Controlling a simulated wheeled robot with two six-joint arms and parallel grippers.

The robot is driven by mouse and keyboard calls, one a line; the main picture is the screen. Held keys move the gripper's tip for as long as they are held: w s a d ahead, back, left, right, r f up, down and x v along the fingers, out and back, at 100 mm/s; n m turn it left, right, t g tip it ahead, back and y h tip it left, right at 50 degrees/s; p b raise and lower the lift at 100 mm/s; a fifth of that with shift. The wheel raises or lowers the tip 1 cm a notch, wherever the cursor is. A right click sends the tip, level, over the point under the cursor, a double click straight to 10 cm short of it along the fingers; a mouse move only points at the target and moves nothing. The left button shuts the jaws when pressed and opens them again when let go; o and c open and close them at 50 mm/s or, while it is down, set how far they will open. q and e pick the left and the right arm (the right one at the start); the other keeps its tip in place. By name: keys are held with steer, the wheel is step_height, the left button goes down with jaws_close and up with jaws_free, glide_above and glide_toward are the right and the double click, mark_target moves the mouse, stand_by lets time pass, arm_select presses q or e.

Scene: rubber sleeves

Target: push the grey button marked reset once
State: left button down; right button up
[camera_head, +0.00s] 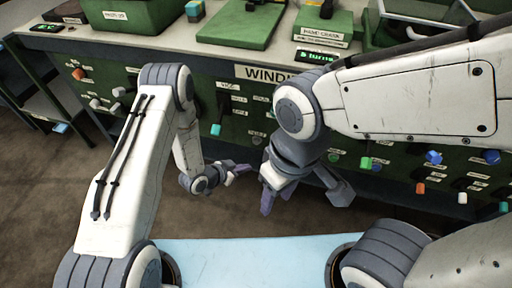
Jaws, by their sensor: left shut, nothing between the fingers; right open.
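The green panel front (225,85) carries many small controls with white labels. The labels are too small to read, so I cannot tell which control is the grey reset button; it may be hidden behind my arms. My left gripper (240,171) is shut and empty, in front of the lower middle of the panel, its fingers pointing right. My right gripper (303,197) is open and empty, just right of the left one and lower, with its fingers spread and pointing down. I cannot see either gripper touching a control.
A "WINDI..." sign (262,74) is partly covered by my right arm. A green-lit display (316,56) reads "5 turns". Green trays and blocks stand on the bench top (165,42). Blue, orange and green knobs (433,158) stick out at right. Brown floor (50,190) is open at left.

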mark_target(256, 141)
stand_by(0.3)
arm_select(q)
steer(key=w+d+b, duration=0.2)
steer(key=w, duration=0.6)
steer(key=shift+w+d, duration=0.15)
steer(key=shift+d, duration=0.25)
steer(key=shift+w, duration=0.15)
stand_by(1.7)
steer(key=shift+w+d+b, duration=0.1)
steer(key=shift+w+b, duration=0.15)
steer(key=shift+b, duration=0.05)
steer(key=shift+w+d, duration=0.1)
steer(key=shift+w, duration=0.25)
stand_by(0.5)
steer(key=shift+s, duration=0.15)
steer(key=shift+s+a, duration=0.25)
steer(key=shift+s, duration=0.35)
